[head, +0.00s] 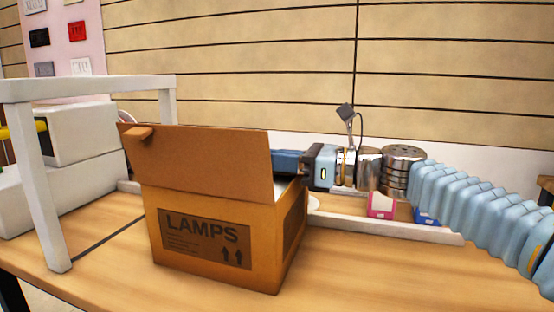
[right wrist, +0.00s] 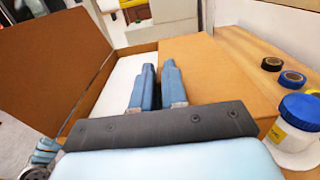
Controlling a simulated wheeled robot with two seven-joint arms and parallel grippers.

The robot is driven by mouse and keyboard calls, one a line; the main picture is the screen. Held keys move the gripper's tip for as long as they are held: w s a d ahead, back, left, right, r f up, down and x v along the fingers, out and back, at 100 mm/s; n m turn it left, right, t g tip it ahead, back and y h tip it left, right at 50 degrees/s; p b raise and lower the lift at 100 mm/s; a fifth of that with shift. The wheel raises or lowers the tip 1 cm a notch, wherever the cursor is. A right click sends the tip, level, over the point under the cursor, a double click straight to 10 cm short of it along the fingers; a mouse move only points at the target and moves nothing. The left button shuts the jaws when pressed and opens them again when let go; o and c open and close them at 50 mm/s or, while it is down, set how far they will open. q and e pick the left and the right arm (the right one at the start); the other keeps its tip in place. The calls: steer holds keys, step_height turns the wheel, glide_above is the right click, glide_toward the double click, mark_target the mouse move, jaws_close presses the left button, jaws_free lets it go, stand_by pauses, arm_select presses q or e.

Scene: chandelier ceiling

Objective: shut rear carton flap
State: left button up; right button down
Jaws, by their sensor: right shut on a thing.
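The brown carton (head: 225,235) marked LAMPS stands on the table, with its front flap (head: 205,160) raised and hiding the opening in the head view. The front flap also stands at the left of the right wrist view (right wrist: 50,65). There the rear flap (right wrist: 205,65) lies roughly level on the right, beside the white inside of the carton (right wrist: 118,85). My right gripper (head: 285,162) reaches over the carton from the right, partly hidden behind the front flap. Its fingers (right wrist: 157,72) are close together at the rear flap's inner edge and shut on it. My left gripper is out of view.
A white frame (head: 95,90) stands left of the carton. A white rail (head: 385,230) runs behind it, with pink (head: 382,205) and blue boxes nearby. The wrist view shows a blue-lidded jar (right wrist: 300,120) and tape rolls (right wrist: 290,79) at right. The table front is clear.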

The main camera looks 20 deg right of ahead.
steer(key=shift+f, duration=0.1)
stand_by(0.3)
steer(key=c, duration=1.2)
jaws_free()
steer(key=shift+c, duration=0.2)
steer(key=shift+d, duration=0.1)
steer(key=v, duration=1.3)
steer(key=shift+s+d+p, duration=0.25)
steer(key=shift+s+p, duration=0.05)
steer(key=shift+p, duration=0.05)
